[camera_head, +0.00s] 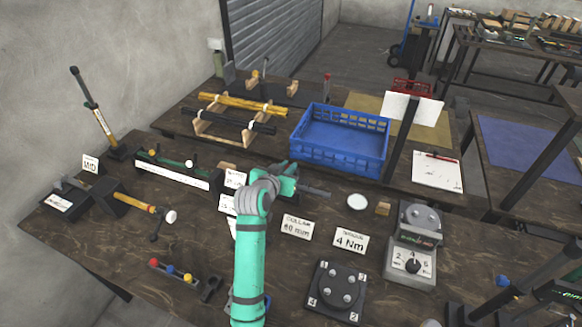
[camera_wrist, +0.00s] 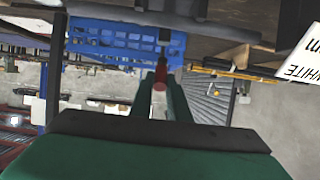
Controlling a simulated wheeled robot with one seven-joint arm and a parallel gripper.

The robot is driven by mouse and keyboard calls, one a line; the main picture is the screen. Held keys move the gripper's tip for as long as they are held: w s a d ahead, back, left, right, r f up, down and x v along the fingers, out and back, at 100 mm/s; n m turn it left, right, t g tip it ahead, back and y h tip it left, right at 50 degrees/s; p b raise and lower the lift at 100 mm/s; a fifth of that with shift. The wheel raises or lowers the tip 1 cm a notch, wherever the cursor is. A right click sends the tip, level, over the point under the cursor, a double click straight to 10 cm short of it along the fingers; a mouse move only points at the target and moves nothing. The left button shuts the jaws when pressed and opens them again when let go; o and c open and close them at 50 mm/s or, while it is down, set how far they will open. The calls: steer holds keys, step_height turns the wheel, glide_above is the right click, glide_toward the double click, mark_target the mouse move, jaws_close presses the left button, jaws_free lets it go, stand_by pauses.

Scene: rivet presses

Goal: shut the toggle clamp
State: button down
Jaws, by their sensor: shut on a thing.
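My gripper (camera_head: 288,178) is over the middle of the dark table, in front of the blue crate. In the wrist view its two green fingers (camera_wrist: 161,82) are shut on a small red grip (camera_wrist: 161,77), which looks like the toggle clamp's handle. The red grip is hidden behind my gripper in the head view. The clamp's base is mostly hidden by my arm, and I cannot tell how far the clamp is closed.
The blue crate (camera_head: 344,154) stands just behind my gripper. Label cards (camera_head: 297,226) and (camera_head: 350,242) stand in front. A dial device (camera_head: 413,262) and a round numbered plate (camera_head: 337,291) are to the right. A rail with coloured knobs (camera_head: 186,277) is at the left front.

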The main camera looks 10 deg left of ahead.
steer(key=c, duration=1.7)
jaws_free()
steer(key=v, duration=1.1)
